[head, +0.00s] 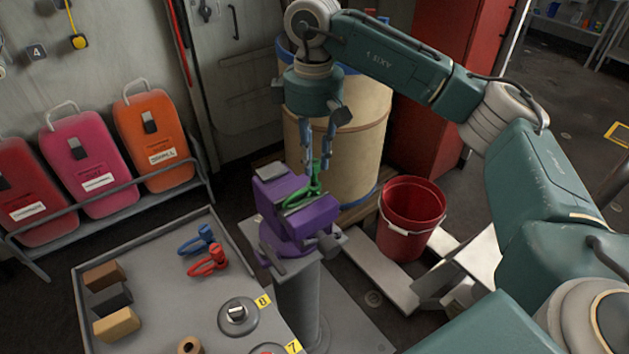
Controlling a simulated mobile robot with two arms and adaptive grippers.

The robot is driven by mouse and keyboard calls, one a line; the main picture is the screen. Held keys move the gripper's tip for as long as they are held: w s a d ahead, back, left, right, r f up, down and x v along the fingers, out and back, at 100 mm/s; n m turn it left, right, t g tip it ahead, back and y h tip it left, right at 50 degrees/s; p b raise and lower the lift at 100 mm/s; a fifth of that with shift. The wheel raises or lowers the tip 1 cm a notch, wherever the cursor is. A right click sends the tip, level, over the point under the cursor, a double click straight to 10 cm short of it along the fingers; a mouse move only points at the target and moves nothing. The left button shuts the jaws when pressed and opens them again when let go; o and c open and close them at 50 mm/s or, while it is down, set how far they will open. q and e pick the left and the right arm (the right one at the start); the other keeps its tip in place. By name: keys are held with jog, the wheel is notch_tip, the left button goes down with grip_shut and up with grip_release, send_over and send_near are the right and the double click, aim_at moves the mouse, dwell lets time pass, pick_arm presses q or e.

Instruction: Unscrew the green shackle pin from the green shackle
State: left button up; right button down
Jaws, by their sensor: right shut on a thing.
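The green shackle (301,197) sits in the jaws of a purple vise (290,212) on a grey pedestal. The green shackle pin (316,172) stands up at the shackle's right end. My right gripper (317,166) comes down from above, with its fingers shut on the top of the green pin. The exact contact is small and partly hidden by the fingers. My left gripper is not in view.
A grey table (155,270) at lower left holds a blue shackle (198,240), a red shackle (208,261) and several blocks. A red bucket (409,222) stands right of the vise. A beige drum (352,135) stands close behind.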

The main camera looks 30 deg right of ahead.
aim_at(314, 162)
jog(key=shift+r+p, duration=0.4)
jog(key=shift+r, duration=0.3)
jog(key=shift+r, duration=0.1)
jog(key=shift+r+p, duration=1.85)
jog(key=shift+r, duration=0.6)
